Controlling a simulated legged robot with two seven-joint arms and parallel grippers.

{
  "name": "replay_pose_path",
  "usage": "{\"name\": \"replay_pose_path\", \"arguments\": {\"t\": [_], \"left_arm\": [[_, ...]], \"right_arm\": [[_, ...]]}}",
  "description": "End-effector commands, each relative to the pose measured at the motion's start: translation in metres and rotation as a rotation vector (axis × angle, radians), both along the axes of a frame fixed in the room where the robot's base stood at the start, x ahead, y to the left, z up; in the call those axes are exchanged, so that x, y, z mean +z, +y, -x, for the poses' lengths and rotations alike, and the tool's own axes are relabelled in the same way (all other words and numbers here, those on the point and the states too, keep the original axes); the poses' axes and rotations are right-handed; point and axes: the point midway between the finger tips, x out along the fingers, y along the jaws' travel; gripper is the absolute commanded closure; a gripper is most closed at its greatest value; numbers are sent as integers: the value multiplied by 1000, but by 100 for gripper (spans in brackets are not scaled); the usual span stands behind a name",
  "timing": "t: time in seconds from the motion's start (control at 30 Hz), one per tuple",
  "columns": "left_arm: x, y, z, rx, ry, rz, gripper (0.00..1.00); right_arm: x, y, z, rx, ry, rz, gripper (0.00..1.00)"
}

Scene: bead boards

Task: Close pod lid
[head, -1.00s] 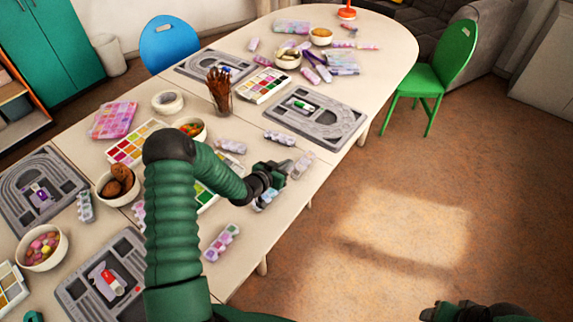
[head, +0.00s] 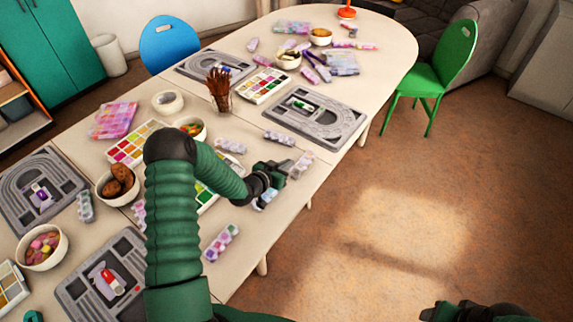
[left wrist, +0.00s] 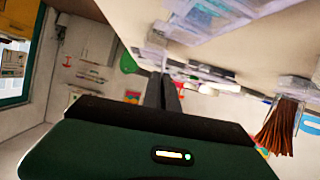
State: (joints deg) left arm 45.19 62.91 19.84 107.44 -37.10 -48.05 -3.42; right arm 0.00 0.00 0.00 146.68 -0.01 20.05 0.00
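Several small bead pods with clear compartments lie on the table. One pod (head: 264,199) lies partly hidden under my left gripper (head: 284,172), near the table's right edge. Another pod (head: 302,164) lies just right of the gripper. In the left wrist view my left gripper's dark fingers (left wrist: 165,92) lie close together with nothing seen between them. A blurred pod (left wrist: 215,22) shows at the top of that view, apart from the fingers in the picture. I cannot tell if its lid is up. A dark part of my right gripper (head: 475,311) shows at the bottom right.
More pods (head: 279,138) (head: 221,242) lie around the gripper. A grey bead board (head: 345,128) is beyond it, with a glass of brown sticks (head: 219,92) and a paint-coloured bead tray (head: 263,86). The floor (head: 400,220) right of the table is clear.

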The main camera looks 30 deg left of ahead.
Motion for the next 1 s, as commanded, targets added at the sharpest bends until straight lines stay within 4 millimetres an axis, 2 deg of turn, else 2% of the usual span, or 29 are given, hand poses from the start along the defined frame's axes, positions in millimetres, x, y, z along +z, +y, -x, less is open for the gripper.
{"name": "replay_pose_path", "arguments": {"t": [0.57,1.0], "left_arm": [[-1,-5,0,-2,-3,-72,100],[-5,-21,0,-5,-14,-361,100]], "right_arm": [[-5,0,0,0,0,0,39],[-29,0,0,0,0,0,39]]}}
